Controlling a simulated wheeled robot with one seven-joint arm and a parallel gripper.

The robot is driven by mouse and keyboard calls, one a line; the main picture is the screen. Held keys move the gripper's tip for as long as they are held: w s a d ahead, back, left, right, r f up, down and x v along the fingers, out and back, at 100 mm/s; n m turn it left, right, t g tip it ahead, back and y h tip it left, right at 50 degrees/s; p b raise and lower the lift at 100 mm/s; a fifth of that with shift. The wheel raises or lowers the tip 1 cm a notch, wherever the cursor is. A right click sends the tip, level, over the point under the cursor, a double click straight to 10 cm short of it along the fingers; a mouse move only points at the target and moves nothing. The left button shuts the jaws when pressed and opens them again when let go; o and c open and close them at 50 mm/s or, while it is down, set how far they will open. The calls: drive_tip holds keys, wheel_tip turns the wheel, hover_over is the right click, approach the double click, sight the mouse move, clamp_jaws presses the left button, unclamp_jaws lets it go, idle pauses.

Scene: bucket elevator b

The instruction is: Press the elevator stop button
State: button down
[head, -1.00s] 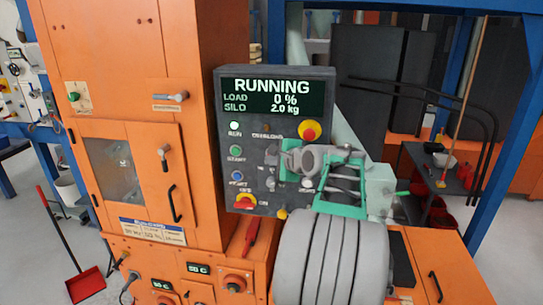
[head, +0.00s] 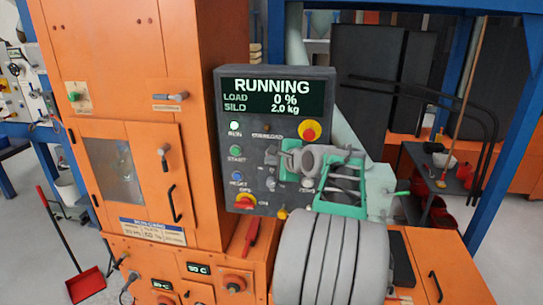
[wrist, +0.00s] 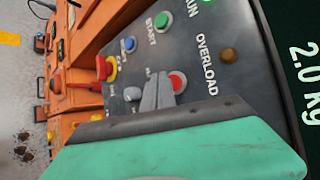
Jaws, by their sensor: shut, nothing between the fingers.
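The grey control panel (head: 228,105) shows RUNNING, load 0 % and silo 2.0 kg on its screen. In the wrist view, a round red button (wrist: 179,81) sits across from the green START button (wrist: 163,20) and is partly covered by my fingers. Its label is hidden. In the head view, my gripper hides that part of the panel. My gripper (wrist: 157,92) is shut and empty, its fingertips close over the panel beside the red button. I cannot tell whether they touch it. It also shows in the head view (head: 270,158).
A red mushroom button on yellow (head: 309,131) is at the panel's upper right. A blue RESET button (head: 235,176) and a red-yellow rotary switch (head: 245,202) are at lower left. The orange elevator housing (head: 110,60) stands to the left.

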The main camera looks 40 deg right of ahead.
drive_tip(key=shift+w+d+p, duration=0.25)
drive_tip(key=shift+d+p, duration=0.1)
drive_tip(key=shift+p, duration=0.05)
drive_tip(key=shift+w+d+p, duration=0.25)
drive_tip(key=shift+d+p, duration=0.05)
drive_tip(key=shift+p, duration=0.05)
idle(0.6)
idle(0.3)
drive_tip(key=shift+s+a, duration=0.5)
drive_tip(key=shift+a, duration=0.15)
drive_tip(key=shift+b, duration=0.3)
drive_tip(key=s+a, duration=0.1)
drive_tip(key=a, duration=0.1)
drive_tip(key=s+a+b, duration=0.1)
drive_tip(key=s+a, duration=0.1)
idle(0.5)
